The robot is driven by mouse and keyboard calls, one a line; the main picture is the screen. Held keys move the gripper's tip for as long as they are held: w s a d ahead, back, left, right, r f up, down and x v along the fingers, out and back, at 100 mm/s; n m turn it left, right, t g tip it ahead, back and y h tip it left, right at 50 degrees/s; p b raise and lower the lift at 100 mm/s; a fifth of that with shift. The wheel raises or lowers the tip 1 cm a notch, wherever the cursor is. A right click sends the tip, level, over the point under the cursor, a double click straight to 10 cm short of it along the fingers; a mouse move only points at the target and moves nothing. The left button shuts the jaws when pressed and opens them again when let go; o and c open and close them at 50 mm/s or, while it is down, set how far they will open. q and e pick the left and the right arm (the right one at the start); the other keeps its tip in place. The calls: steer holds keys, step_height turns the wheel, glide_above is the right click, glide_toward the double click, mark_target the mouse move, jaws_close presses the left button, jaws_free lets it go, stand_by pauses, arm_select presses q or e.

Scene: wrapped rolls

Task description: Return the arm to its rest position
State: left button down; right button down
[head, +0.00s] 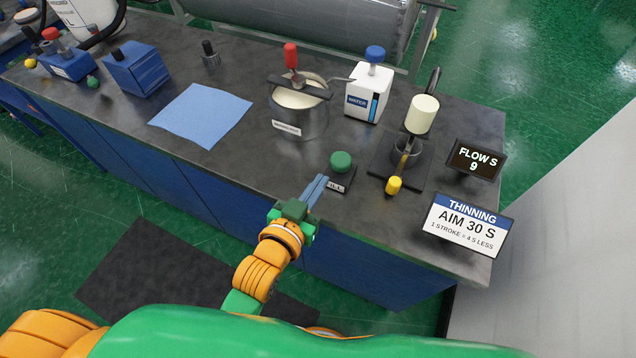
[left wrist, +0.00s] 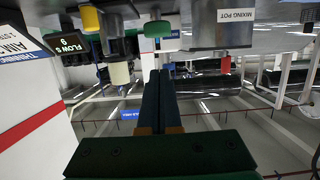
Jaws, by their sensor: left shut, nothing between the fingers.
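My left gripper (head: 321,181) reaches over the front edge of the workbench, with its two blue-grey fingers together and nothing between them. In the left wrist view the closed fingers (left wrist: 158,80) point away over the bench, which appears upside down. The fingertips are just left of and in front of a green push button (head: 341,161) on a small dark base; I cannot tell whether they touch it. The orange and green left arm stretches forward from the lower left. My right gripper is not in view.
A metal mixing pot (head: 300,118), a white water box (head: 369,92) and a flow cup stand (head: 382,165) stand behind the gripper. A yellow knob (head: 393,185) and the thinning sign (head: 466,224) are to the right. A blue cloth (head: 201,114) lies left; bare bench separates it from the gripper.

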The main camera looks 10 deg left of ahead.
arm_select(q)
steer(key=s+a+f+n+g+y, duration=0.1)
steer(key=s+a+f+g+y, duration=0.1)
steer(key=s+a+f+g, duration=0.5)
steer(key=s+a+f+n+g+y, duration=0.1)
steer(key=s+a+f+g+y, duration=0.15)
steer(key=s+a+f, duration=0.4)
steer(key=s+f+g, duration=0.1)
steer(key=s+f, duration=0.1)
steer(key=f, duration=0.5)
steer(key=s+f+g, duration=0.2)
steer(key=s+f, duration=0.1)
steer(key=f, duration=0.4)
steer(key=s+a+f, duration=0.1)
steer(key=s+f, duration=0.9)
steer(key=s, duration=0.2)
steer(key=shift+m+g, duration=0.4)
steer(key=shift+g, duration=0.05)
steer(key=shift+f, duration=0.1)
